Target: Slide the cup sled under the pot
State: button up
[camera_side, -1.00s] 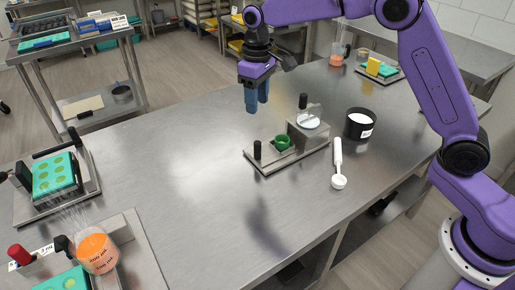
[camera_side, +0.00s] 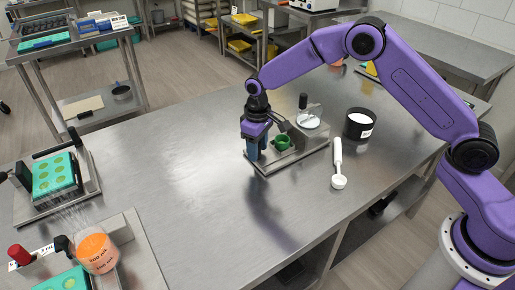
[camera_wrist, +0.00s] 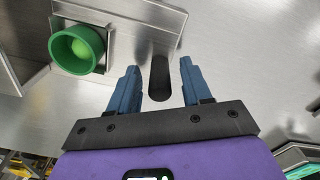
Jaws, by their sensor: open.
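The green cup (camera_side: 283,141) sits on a small metal sled on the base plate (camera_side: 262,168) of the station; it also shows in the wrist view (camera_wrist: 76,50). The sled's black upright handle (camera_wrist: 159,78) stands between my open fingers in the wrist view, with gaps on both sides. My gripper (camera_side: 255,154) is low over the station's left end and hides the handle in the side view. It also shows in the wrist view (camera_wrist: 159,80). A round whitish pot (camera_side: 308,121) is at the station's far right end, beside a clear panel.
A black tub (camera_side: 360,123) with white contents and a white scoop (camera_side: 338,165) lie right of the station. Green molds (camera_side: 54,175) and an orange-filled beaker (camera_side: 97,252) are at the left. The table's middle (camera_side: 190,170) is clear.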

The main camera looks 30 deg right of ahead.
aim_at(277, 148)
jog(key=shift+f, duration=0.35)
grip_shut()
jog(key=d, duration=0.7)
grip_release()
notch_tip(277, 148, up, 18)
jog(key=shift+f, duration=0.25)
